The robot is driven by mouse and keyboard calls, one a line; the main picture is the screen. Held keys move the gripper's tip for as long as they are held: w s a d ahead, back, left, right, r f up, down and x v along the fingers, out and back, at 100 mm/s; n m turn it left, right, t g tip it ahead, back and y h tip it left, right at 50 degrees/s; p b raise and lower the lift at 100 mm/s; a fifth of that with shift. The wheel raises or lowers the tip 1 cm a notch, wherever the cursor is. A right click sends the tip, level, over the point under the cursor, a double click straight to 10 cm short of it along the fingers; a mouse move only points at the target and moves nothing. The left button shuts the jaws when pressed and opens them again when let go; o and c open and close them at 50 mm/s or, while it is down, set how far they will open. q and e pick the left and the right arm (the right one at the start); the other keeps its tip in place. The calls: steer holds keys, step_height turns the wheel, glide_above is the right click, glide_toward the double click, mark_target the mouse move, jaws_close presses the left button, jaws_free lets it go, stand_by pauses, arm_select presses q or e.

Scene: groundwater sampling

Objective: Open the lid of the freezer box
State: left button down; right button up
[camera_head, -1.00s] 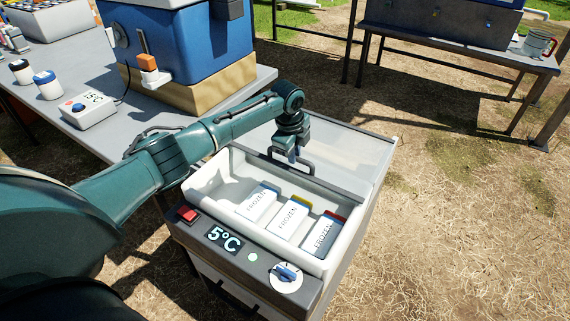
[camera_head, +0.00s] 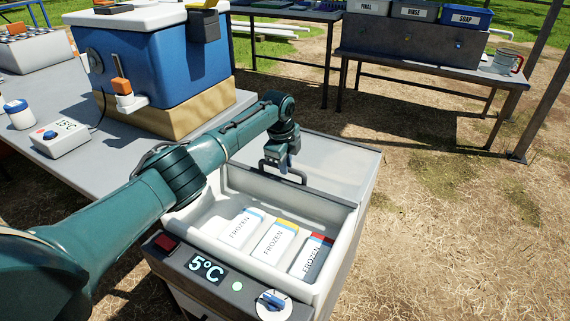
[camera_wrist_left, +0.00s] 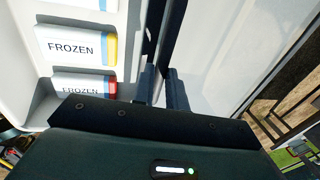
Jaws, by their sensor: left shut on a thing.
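The freezer box (camera_head: 335,255) stands at the middle, with a dark front panel that reads 5°C. Its pale see-through lid (camera_head: 335,165) is slid toward the back, so the white inside is open to view. Several packs labelled FROZEN (camera_head: 275,240) lie inside; some show in the left wrist view (camera_wrist_left: 75,45). My left gripper (camera_head: 282,163) is shut on the dark lid handle (camera_head: 298,177) at the lid's front edge. In the left wrist view, its fingers (camera_wrist_left: 163,90) are beside the dark lid edge. My right gripper is not in view.
A grey table (camera_head: 75,155) at left holds a blue cooler (camera_head: 160,65) on a wooden base and a small display unit (camera_head: 60,138). A far bench (camera_head: 430,70) holds labelled tubs and a mug (camera_head: 507,61). Dry grass at right is clear.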

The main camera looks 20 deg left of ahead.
arm_select(q)
steer(key=c, duration=1.4)
jaws_free()
steer(key=shift+c, duration=0.2)
steer(key=shift+o, duration=0.2)
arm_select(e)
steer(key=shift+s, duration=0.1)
